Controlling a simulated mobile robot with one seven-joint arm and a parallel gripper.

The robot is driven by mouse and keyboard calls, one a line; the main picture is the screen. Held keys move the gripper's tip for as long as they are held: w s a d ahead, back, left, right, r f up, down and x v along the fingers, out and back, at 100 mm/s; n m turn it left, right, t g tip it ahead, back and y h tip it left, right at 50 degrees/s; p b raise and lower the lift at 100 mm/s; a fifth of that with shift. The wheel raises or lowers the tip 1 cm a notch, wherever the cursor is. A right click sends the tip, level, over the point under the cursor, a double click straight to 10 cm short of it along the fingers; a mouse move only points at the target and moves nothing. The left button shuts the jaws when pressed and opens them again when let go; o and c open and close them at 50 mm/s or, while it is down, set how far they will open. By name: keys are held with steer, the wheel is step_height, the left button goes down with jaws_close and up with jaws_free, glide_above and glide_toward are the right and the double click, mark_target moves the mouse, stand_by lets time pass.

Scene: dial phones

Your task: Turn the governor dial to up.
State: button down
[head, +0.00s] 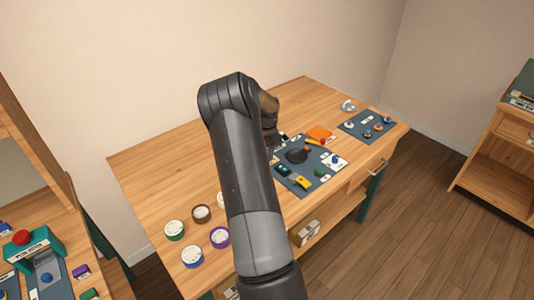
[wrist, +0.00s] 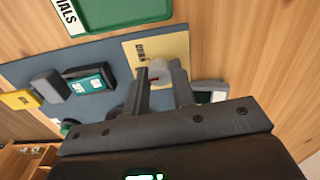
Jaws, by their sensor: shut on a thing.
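In the wrist view, a pale round dial knob (wrist: 168,72) with a small red mark sits on a cream plate (wrist: 140,50). The plate has a dark printed label too small and turned to read surely, so I cannot confirm the name governor. My gripper (wrist: 159,76) is shut on the knob, one finger on each side. The red mark shows near the left finger at the knob's lower left. Which way counts as up on the plate cannot be told. In the head view my arm hides the knob, and the jaws are not clear.
A dark blue panel (head: 325,187) on the wooden table (head: 150,165) carries several small devices. A green tray (wrist: 120,14) lies beside the cream plate, and a teal-faced box (wrist: 90,82) is at left.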

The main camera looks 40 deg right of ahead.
steer(key=n, duration=0.3)
steer(key=shift+n, duration=0.4)
steer(key=shift+r+n, duration=0.1)
steer(key=shift+n, duration=1.8)
steer(key=c, duration=1.2)
jaws_free()
step_height(320, 180, up, 11)
